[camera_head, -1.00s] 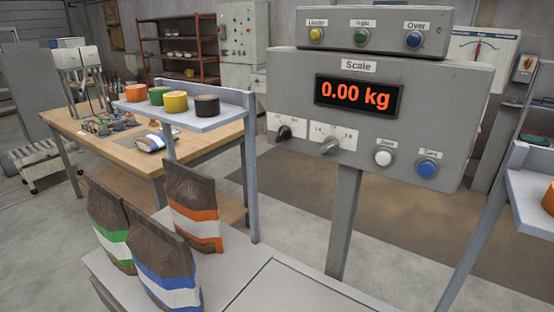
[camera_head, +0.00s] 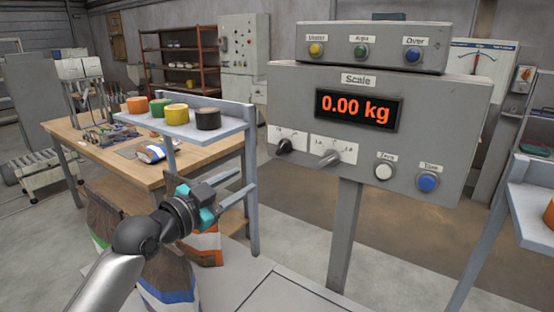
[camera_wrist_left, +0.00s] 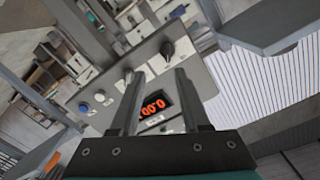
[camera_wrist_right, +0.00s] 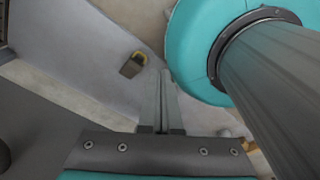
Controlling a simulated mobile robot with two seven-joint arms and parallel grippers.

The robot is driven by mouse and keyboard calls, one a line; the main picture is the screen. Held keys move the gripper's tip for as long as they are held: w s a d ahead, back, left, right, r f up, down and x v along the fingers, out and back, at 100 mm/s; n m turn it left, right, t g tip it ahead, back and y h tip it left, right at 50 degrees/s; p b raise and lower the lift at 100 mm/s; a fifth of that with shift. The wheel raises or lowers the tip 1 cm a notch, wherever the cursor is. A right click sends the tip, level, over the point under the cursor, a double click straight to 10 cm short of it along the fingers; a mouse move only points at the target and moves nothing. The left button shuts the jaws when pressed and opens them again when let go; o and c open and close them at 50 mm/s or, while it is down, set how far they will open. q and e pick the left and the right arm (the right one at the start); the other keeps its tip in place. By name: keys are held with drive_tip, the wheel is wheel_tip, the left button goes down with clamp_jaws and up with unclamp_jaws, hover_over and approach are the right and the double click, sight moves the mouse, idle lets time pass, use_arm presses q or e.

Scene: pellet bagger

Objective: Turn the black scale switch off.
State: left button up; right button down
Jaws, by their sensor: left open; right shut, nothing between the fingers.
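The black scale switch (camera_head: 285,145) is a dark knob on a white plate at the lower left of the grey scale panel (camera_head: 440,115). It also shows in the left wrist view (camera_wrist_left: 168,48), near the top of the panel and beyond the fingers. The red display reads 0.00 kg. My left gripper (camera_head: 236,182) is open and empty, below and to the left of the switch and apart from it. Its two fingers also show in the left wrist view (camera_wrist_left: 157,85). My right gripper (camera_wrist_right: 160,85) shows only in its own wrist view, shut and empty.
A grey selector knob (camera_head: 328,157), a white button (camera_head: 384,171) and a blue button (camera_head: 427,182) sit right of the switch. A shelf (camera_head: 190,127) with several coloured pots stands left of the panel. Bags (camera_head: 208,248) stand below my left arm.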

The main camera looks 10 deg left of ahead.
sight(280, 149)
use_arm(q)
drive_tip(key=x, duration=0.5)
drive_tip(key=r+x, duration=0.1)
drive_tip(key=x, duration=0.9)
drive_tip(key=shift+w+a+r+b, duration=0.15)
drive_tip(key=shift+w+r+b, duration=0.15)
drive_tip(key=shift+r+b, duration=0.1)
drive_tip(key=shift+c, duration=0.2)
clamp_jaws()
